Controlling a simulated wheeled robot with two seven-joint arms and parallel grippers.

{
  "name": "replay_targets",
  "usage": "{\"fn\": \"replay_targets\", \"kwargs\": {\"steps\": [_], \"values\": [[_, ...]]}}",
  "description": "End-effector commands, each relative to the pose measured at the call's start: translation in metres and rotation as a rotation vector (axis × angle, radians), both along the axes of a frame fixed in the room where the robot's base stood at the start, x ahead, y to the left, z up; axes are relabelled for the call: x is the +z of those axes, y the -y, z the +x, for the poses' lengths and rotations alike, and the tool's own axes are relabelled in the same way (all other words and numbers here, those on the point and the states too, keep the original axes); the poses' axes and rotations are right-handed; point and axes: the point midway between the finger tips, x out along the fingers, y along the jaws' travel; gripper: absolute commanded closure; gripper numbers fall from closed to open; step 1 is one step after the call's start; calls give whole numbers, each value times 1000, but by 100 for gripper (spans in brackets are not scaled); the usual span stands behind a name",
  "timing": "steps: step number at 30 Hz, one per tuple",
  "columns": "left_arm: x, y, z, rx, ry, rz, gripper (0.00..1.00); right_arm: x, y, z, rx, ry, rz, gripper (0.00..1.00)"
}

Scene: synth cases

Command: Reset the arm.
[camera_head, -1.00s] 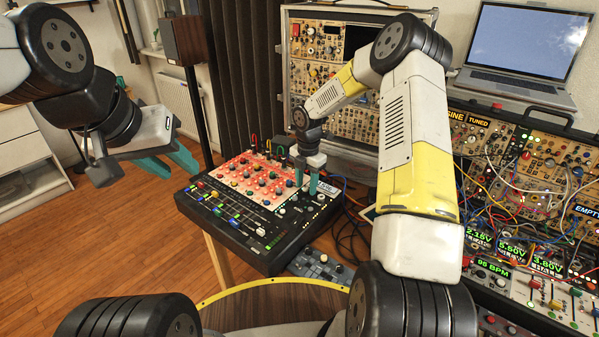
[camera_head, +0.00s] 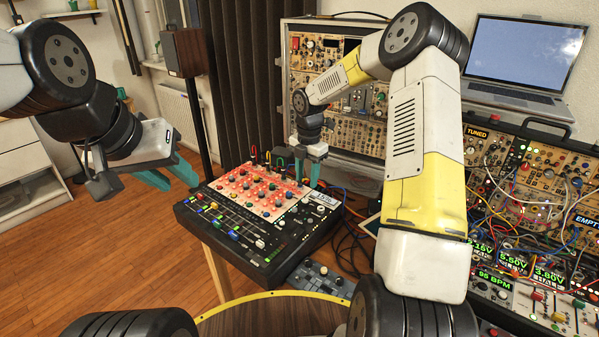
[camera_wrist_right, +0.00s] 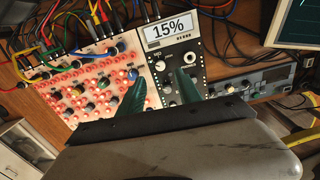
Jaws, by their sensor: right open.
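My right gripper (camera_head: 307,172) is open and empty, pointing down over the far right part of the mixer-like console (camera_head: 190,222). In the right wrist view, its two green fingers (camera_wrist_right: 160,80) stand apart in front of the red-lit knob panel (camera_wrist_right: 95,95) and a black module. The module's display (camera_wrist_right: 169,29) reads "15%". Whether the fingertips touch anything cannot be told. My left gripper (camera_head: 168,174) is held in the air at the left, its teal fingers apart with nothing between them.
Coloured patch cables (camera_head: 280,156) rise from the console's back edge. A synth case (camera_head: 340,120) stands behind it. A cabled synth rack (camera_head: 530,190) and a laptop (camera_head: 520,60) are at the right. A speaker (camera_head: 185,45) stands behind. Open floor (camera_head: 120,250) lies at left.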

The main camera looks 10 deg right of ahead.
Motion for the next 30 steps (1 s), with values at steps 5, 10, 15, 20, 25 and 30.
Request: {"fn": "replay_targets", "kwargs": {"steps": [5, 10, 15, 20, 25, 30], "values": [[0, 0, 0, 0, 0, 0, 64, 0, 0, 0, 0, 0, 0, 59], [0, 0, 0, 0, 0, 0, 64, 20, 2, -8, -73, 19, -13, 59], [0, 0, 0, 0, 0, 0, 64, 81, 6, -41, -349, 81, -25, 59], [0, 0, 0, 0, 0, 0, 64, 139, 12, -88, -694, 152, 9, 59], [0, 0, 0, 0, 0, 0, 64, 186, 17, -145, -1074, 214, 108, 59], [0, 0, 0, 0, 0, 0, 64, 218, 19, -205, -1455, 236, 273, 59]]}}
